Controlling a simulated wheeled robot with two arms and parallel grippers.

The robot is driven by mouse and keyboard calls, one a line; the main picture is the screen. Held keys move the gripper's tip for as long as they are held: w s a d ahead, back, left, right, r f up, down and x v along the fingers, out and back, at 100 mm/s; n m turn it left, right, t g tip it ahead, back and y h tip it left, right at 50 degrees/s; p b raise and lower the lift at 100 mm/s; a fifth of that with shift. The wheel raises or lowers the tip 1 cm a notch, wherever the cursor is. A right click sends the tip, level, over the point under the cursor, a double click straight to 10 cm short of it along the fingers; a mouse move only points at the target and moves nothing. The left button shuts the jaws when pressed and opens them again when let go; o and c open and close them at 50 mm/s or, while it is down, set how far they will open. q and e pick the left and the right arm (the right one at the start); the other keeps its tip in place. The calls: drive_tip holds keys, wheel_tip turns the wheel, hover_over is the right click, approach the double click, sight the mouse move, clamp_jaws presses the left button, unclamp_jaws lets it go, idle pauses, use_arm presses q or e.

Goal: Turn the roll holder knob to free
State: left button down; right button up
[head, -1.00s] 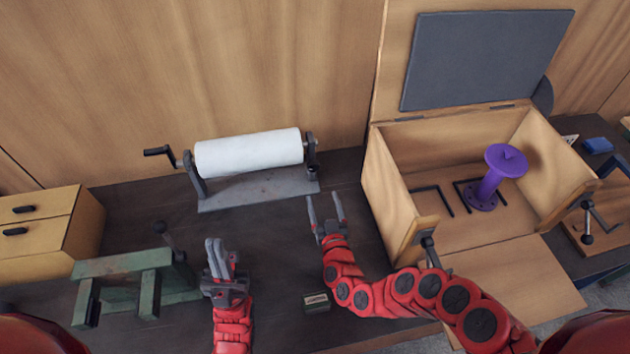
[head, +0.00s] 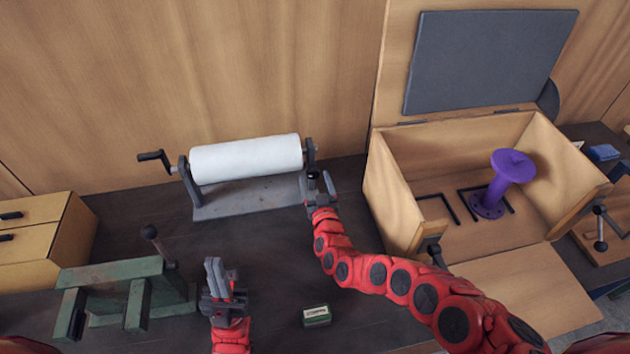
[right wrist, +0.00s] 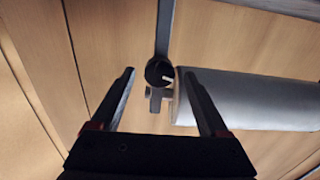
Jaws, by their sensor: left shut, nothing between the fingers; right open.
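The roll holder (head: 235,204) stands at the back of the bench with a white roll (head: 245,158) across it and a crank (head: 152,156) at its left end. Its dark round knob (right wrist: 159,71) with a pale mark shows in the right wrist view, ahead of and between the fingers, beside the end of the roll. My right gripper (head: 320,182) is open at the holder's right end; in its wrist view the fingers (right wrist: 162,100) are empty and apart from the knob. In the head view the gripper partly covers the knob. My left gripper (head: 216,272) is shut and empty over the bench front.
An open wooden box (head: 392,200) holding a purple flanged spool (head: 497,187) stands to the right. A green stand with a lever (head: 115,272) and a drawer unit (head: 40,235) are on the left. A small green box (head: 316,316) lies in front.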

idle(0.3)
clamp_jaws()
drive_tip(key=shift+m, duration=0.4)
drive_tip(key=m, duration=0.2)
drive_tip(key=shift+w+m, duration=0.1)
drive_tip(key=shift+m, duration=0.3)
drive_tip(key=m, duration=0.3)
drive_tip(key=shift+m, duration=0.3)
drive_tip(key=m, duration=0.4)
drive_tip(key=shift+d, duration=0.1)
drive_tip(key=shift+m, duration=2.1)
